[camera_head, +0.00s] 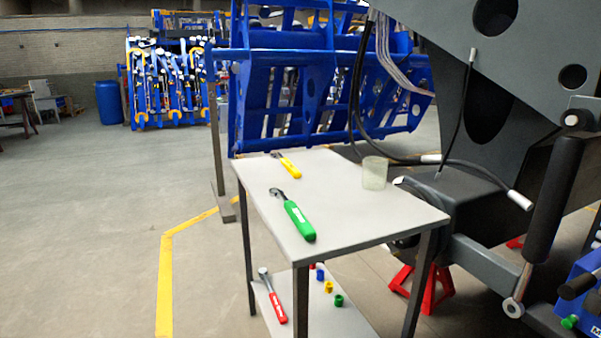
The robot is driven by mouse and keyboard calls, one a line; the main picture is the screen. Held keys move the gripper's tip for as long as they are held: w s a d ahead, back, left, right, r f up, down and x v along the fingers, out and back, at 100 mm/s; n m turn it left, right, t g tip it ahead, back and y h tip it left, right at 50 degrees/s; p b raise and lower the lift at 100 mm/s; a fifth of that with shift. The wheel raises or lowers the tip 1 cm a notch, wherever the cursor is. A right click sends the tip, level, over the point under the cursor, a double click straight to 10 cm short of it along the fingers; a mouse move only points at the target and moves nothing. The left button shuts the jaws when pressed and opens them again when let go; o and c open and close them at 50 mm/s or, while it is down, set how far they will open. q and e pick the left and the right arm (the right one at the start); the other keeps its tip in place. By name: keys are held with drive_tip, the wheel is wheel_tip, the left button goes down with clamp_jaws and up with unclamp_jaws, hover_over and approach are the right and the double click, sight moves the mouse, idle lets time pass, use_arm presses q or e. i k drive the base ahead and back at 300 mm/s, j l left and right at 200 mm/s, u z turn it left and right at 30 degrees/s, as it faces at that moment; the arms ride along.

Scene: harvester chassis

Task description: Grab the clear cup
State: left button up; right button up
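The clear cup (374,173) stands upright on the grey tabletop (345,217), near its right back side. It is see-through with a slight greenish tint and looks empty. Nothing touches it. Neither of my grippers shows in the head view.
A green-handled ratchet (298,219) and a yellow-handled tool (288,165) lie left of the cup. A red-handled ratchet (276,303) and several small coloured pieces are on the lower shelf (335,318). Black hoses (480,172) and the chassis (465,210) stand close behind and right. Floor at left is clear.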

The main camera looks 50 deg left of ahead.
sight(374, 168)
drive_tip(key=u, duration=1.05)
drive_tip(key=i+j, duration=0.2)
drive_tip(key=j, duration=0.2)
